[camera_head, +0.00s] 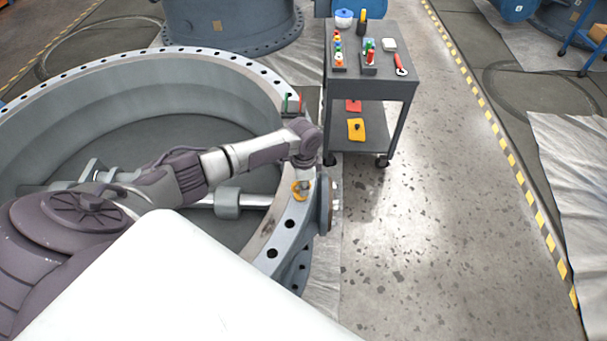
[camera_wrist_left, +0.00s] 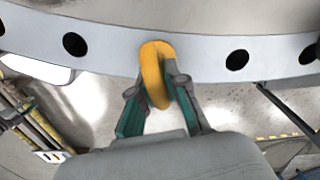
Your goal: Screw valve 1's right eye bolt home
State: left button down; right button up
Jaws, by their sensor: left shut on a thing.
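The yellow eye bolt (camera_head: 299,190) stands at the right side of the large grey valve's flange (camera_head: 270,253). My left gripper (camera_head: 304,179) is over it, at the end of the arm that reaches across the valve's bore. In the left wrist view my left gripper (camera_wrist_left: 160,98) has its two fingers on either side of the eye bolt's ring (camera_wrist_left: 155,72) and is shut on it. The ring stands against the flange face (camera_wrist_left: 200,55), between dark bolt holes. The shank and its hole are hidden behind the ring. My right gripper is not in view.
A dark tool cart (camera_head: 371,83) stands beyond the flange, with colored items and a red-handled tool (camera_head: 400,65) on top. More valve bodies (camera_head: 232,22) stand behind. The speckled floor (camera_head: 440,230) right of the valve is clear, up to a yellow-black line.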

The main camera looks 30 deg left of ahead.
pick_arm(q)
jog(key=m, duration=0.5)
jog(key=shift+s+d+m, duration=0.15)
jog(key=shift+m, duration=0.25)
jog(key=m, duration=0.5)
jog(key=shift+s, duration=0.2)
jog(key=m, duration=0.5)
jog(key=shift+s+m, duration=0.15)
jog(key=shift+m, duration=0.25)
jog(key=m, duration=0.1)
jog(key=m+b, duration=0.1)
jog(key=m, duration=0.3)
jog(key=shift+s+a, duration=0.1)
jog(key=shift+a, duration=0.2)
jog(key=shift+m+b, duration=0.3)
jog(key=shift+m, duration=0.1)
jog(key=c, duration=1.2)
grip_release()
notch_tip(320, 180, up, 12)
jog(key=shift+r, duration=0.1)
